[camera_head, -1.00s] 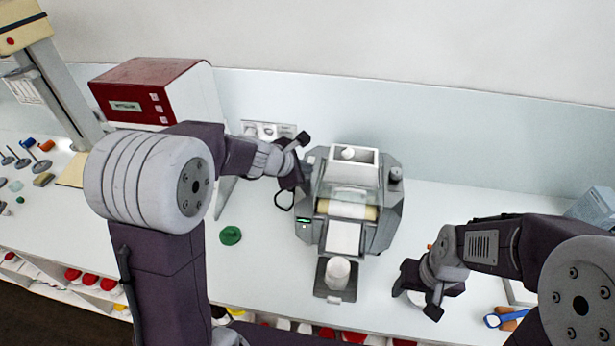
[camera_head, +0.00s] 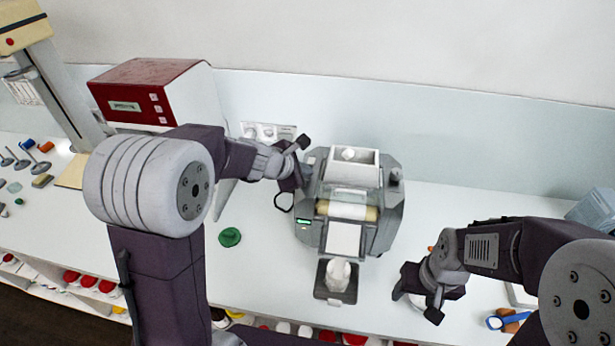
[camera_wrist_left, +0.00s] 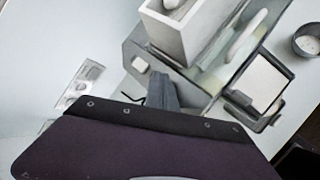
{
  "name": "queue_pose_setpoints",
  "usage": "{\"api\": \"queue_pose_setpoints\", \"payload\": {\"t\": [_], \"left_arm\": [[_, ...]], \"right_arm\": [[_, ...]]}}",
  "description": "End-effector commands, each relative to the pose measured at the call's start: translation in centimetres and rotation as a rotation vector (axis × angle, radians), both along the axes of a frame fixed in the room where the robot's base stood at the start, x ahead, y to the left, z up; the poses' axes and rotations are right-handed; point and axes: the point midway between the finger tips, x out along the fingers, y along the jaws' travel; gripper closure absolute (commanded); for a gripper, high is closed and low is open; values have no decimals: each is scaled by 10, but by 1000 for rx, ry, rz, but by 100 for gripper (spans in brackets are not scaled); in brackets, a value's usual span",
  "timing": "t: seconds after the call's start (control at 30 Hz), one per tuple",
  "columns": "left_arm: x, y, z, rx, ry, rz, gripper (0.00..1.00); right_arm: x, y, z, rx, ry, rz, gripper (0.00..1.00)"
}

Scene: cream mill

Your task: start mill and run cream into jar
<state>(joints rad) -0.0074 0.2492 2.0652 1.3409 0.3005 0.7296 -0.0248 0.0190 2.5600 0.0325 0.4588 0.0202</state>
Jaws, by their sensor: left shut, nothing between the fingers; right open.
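The grey mill (camera_head: 386,205) stands mid-counter, with a white hopper (camera_head: 368,174) on top, a pale roller (camera_head: 345,210) and a white apron (camera_head: 343,239) in front. A green display (camera_head: 303,221) is lit on its left front. A small white jar (camera_head: 338,274) stands upright on the dark platform below the apron; its white top looks uneven, and I cannot make out the contents. My left gripper (camera_head: 297,166) is shut and empty at the mill's left side; whether it touches is unclear. The left wrist view shows the hopper (camera_wrist_left: 178,30) close by. My right gripper (camera_head: 422,291) is open, right of the jar.
A white round object (camera_head: 418,301) is partly hidden beneath my right gripper. A green item (camera_head: 229,237) lies left of the mill. A red and white machine (camera_head: 150,88) and wall sockets (camera_head: 268,132) are behind.

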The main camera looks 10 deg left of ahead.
Motion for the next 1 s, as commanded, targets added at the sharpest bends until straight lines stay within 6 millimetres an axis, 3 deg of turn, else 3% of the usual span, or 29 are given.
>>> {"api": "queue_pose_setpoints", "payload": {"t": [1.0], "left_arm": [[0, 0, 22, 1, 0, -1, 100]], "right_arm": [[0, 0, 21, 0, 0, 0, 41]]}}
